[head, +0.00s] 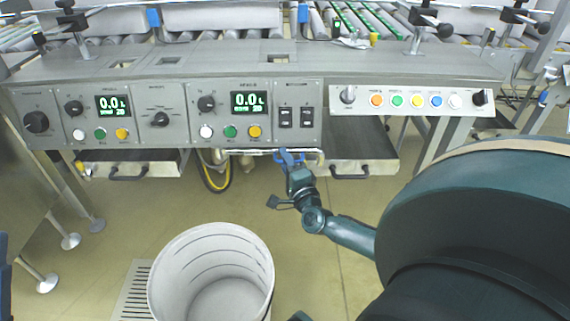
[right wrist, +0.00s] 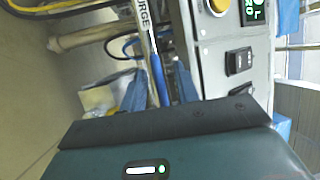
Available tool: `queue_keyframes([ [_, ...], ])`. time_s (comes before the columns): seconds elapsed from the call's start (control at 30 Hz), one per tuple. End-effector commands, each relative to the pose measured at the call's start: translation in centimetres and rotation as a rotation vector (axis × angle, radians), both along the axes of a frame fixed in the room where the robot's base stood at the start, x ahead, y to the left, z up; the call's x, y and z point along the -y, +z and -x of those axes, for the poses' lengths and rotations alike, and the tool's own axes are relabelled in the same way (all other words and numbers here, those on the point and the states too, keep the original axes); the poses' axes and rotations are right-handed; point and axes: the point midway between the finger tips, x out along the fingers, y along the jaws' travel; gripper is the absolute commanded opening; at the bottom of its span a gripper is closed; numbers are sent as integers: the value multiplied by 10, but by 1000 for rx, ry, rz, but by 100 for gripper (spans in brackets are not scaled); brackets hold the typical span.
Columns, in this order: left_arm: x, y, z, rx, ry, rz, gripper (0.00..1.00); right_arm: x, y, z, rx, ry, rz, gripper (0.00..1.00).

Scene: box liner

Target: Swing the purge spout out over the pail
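The purge spout (head: 247,152) is a thin pale pipe lying roughly level below the front panel. In the right wrist view it carries the lettering "PURGE" (right wrist: 145,22) and a blue section (right wrist: 157,75). My right gripper (head: 289,157) is at the spout's right part. Its blue fingers (right wrist: 160,92) stand apart on either side of the blue section, with visible gaps; firm contact does not show. The pail (head: 262,262) is white, round and open, on the floor in front of the panel, nearer to me than the spout. My left gripper is not in view.
The grey control panel (head: 140,88) with knobs, displays and buttons is just above the spout. Drawers with handles (head: 350,168) hang at both sides. A yellow and black hose (head: 214,180) hangs behind. A floor grate (head: 133,290) lies left of the pail. Floor between spout and pail is clear.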

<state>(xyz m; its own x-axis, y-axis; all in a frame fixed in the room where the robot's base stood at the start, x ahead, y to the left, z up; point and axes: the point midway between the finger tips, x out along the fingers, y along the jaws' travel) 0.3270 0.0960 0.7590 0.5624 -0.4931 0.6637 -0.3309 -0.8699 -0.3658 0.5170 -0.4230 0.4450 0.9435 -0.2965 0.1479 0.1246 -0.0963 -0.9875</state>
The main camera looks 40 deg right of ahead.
Motion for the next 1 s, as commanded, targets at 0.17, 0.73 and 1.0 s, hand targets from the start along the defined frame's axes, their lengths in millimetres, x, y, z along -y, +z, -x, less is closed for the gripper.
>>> queue_keyframes([
  [0.17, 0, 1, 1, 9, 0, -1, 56, 0, 0, -2, -1, 1, 1, 31],
  [0.73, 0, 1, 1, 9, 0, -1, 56, 0, 0, -2, -1, 1, 0, 0],
  [1.0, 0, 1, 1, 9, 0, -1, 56, 0, 0, -2, -1, 1, 0, 0],
])
